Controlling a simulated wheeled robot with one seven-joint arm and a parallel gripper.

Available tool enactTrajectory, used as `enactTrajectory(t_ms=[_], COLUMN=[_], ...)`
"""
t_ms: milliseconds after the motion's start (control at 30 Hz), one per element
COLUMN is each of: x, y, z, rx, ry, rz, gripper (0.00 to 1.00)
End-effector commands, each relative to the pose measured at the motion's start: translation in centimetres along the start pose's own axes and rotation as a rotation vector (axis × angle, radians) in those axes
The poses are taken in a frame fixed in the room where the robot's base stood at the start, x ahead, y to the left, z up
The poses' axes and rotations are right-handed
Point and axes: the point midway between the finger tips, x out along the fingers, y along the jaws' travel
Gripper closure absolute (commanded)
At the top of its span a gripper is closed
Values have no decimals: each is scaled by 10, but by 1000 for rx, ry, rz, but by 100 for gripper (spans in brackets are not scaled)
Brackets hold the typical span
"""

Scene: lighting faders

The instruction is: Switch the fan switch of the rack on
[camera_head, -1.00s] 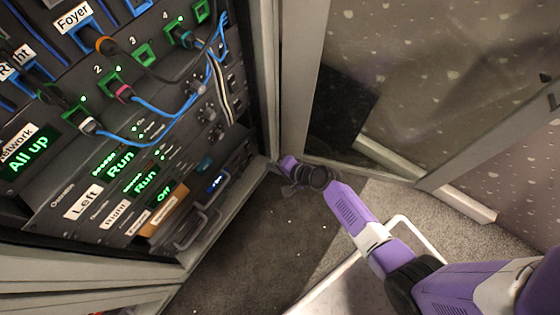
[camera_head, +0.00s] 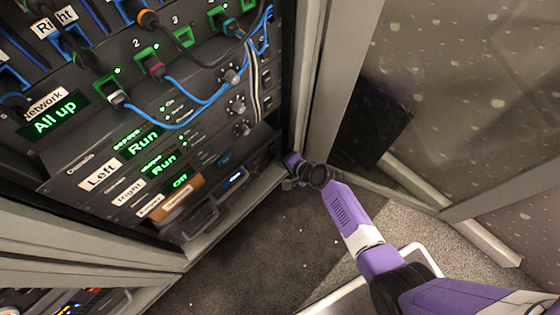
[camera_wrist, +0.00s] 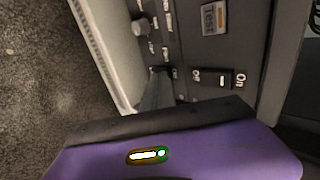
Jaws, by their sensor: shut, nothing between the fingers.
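The rack (camera_head: 75,165) stands at the left in the head view, with lit green displays reading All up, Run, Run and Off. In the wrist view a small black switch (camera_wrist: 222,80) sits on the dark panel between labels reading Off and On. I cannot read a fan label on it. My gripper's closed dark fingers (camera_wrist: 158,88) point at the panel, left of the switch in the wrist view; I cannot tell whether they touch it. In the head view the end of my arm (camera_head: 297,172) is at the rack's lower right edge, its fingers not clear.
A small grey display (camera_wrist: 214,18) and a round knob (camera_wrist: 139,27) are on the panel near the switch. Blue cables (camera_head: 185,120) hang across the rack front. A glazed door frame (camera_head: 330,70) stands right of the rack. Open carpet (camera_head: 290,245) lies below.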

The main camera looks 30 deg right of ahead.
Motion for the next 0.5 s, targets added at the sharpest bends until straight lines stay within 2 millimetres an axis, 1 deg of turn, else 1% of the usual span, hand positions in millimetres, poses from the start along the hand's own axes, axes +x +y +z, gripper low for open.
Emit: enactTrajectory(t_ms=[33,133,167,200,233,500], x=[-2,-1,0,3,3,1], y=[-6,-12,-12,-5,-5,-8], z=[0,0,0,0,0,0], rx=[1,2,1,2,1,1], ry=[-1,-1,-1,-1,0,0], rz=[9,40,50,49,48,46], gripper=[100,100,100,100,100,100])
